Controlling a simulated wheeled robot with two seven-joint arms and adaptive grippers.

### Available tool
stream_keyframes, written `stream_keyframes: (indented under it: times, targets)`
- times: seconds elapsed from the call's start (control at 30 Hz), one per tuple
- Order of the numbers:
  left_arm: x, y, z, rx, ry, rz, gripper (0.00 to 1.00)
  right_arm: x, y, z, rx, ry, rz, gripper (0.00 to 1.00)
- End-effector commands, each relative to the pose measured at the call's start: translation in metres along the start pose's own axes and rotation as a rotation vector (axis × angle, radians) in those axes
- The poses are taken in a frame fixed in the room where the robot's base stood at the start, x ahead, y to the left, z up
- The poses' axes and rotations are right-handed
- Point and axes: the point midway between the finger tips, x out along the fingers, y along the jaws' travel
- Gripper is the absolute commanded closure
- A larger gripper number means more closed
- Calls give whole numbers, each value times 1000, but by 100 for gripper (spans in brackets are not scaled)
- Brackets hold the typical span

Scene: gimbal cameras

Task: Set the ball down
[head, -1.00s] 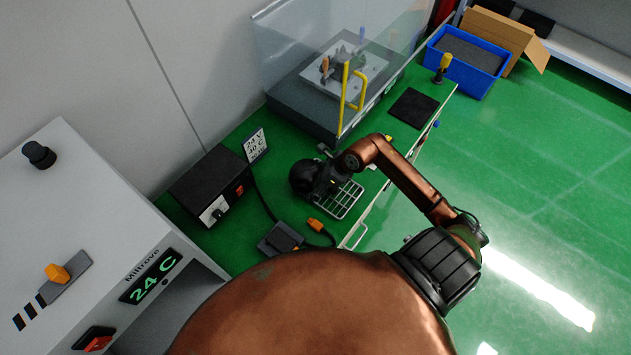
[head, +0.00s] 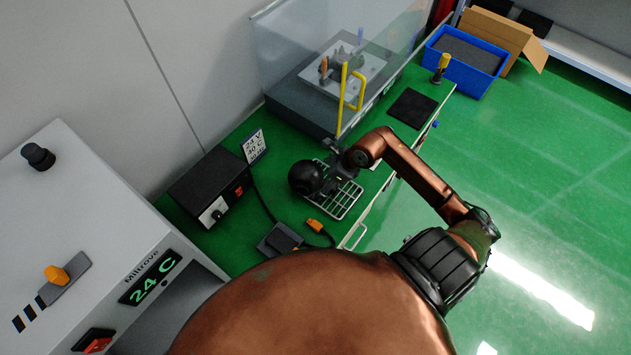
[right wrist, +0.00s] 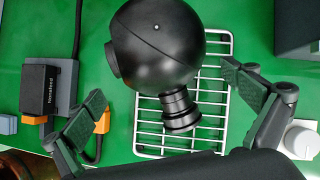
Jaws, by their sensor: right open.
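The ball (head: 306,177) is a black sphere with a short ringed cylinder sticking out of it. It rests at the left end of a wire rack (head: 345,206) on the green bench. In the right wrist view the ball (right wrist: 158,40) covers the upper left part of the rack (right wrist: 222,45). My right gripper (head: 336,180) is just right of the ball in the head view. In the right wrist view my right gripper (right wrist: 164,90) is open, its fingers on either side of the cylinder with gaps, apparently touching nothing. My left gripper is not in view.
A black power box (head: 207,187) stands left of the rack. A black-and-orange device (head: 280,240) and an orange connector with a cable lie in front. A clear-shielded enclosure (head: 300,95) with a yellow handle stands behind. A black mat (head: 413,108) lies farther right.

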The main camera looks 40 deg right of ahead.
Motion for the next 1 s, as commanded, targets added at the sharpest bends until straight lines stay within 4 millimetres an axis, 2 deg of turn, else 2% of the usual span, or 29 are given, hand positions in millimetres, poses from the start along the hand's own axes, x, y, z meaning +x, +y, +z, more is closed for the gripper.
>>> stream_keyframes:
  times: [0.03,0.2,0.4,0.57,0.87,0.97,1.0]
  targets:
    - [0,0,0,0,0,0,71,-12,-1,-1,-3,2,-3,0]
    - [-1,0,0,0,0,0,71,-47,0,-1,-3,3,-3,0]
    - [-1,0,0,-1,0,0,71,-73,0,0,0,1,-1,0]
    - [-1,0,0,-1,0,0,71,-80,0,0,0,2,1,0]
    - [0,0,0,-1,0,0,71,-80,-1,2,-2,-4,-1,0]
    - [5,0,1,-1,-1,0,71,-85,-11,18,-26,-53,-15,0]
    - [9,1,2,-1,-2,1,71,-90,-18,31,-45,-93,-25,0]
